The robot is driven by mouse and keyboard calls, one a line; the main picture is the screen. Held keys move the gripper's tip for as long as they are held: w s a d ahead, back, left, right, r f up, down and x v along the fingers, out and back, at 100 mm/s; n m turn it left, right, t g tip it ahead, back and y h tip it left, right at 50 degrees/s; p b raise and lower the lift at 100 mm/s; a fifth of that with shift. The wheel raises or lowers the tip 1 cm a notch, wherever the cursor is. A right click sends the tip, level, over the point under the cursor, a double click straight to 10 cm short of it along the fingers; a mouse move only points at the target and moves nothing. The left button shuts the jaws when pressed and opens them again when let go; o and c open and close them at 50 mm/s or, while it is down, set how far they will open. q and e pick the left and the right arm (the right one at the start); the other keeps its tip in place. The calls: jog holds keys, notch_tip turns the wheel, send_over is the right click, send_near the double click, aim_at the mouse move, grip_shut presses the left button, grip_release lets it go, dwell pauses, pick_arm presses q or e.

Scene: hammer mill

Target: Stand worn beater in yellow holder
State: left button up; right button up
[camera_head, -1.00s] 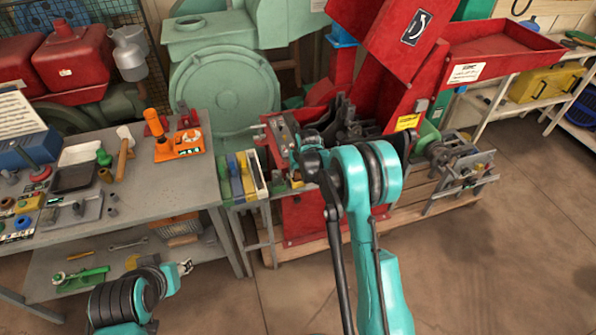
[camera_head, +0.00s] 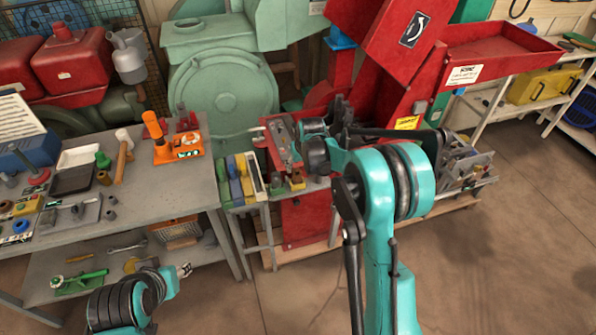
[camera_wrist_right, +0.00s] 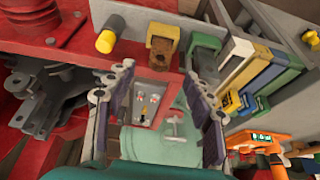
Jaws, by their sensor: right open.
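A small yellow holder (camera_head: 296,181) stands on the ledge at the front of the red mill. In the right wrist view the yellow holder (camera_wrist_right: 163,45) has a brownish opening and lies beyond my fingers. My right gripper (camera_wrist_right: 160,108) is open, with nothing between its two fingers. Dark metal beaters (camera_wrist_right: 45,100) show inside the mill at the left of the wrist view. I cannot tell which one is worn. My left gripper (camera_head: 184,271) is low at the left, away from the mill, and its opening is too small to judge.
A green holder (camera_wrist_right: 203,55) stands beside the yellow one. Several coloured bars (camera_head: 243,180) stand left of the mill. A grey workbench (camera_head: 165,190) with tools is further left. The floor at right is clear.

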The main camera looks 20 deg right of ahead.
jog(key=shift+v, duration=1.75)
jog(key=s+a+r, duration=0.1)
jog(key=s+r, duration=0.6)
jog(key=s, duration=0.1)
jog(key=s+a+r+t, duration=0.1)
jog(key=s+a+t, duration=0.1)
jog(key=s, duration=2.2)
jog(key=shift+r+t, duration=0.2)
jog(key=shift+t, duration=0.1)
jog(key=shift+s+a, duration=0.1)
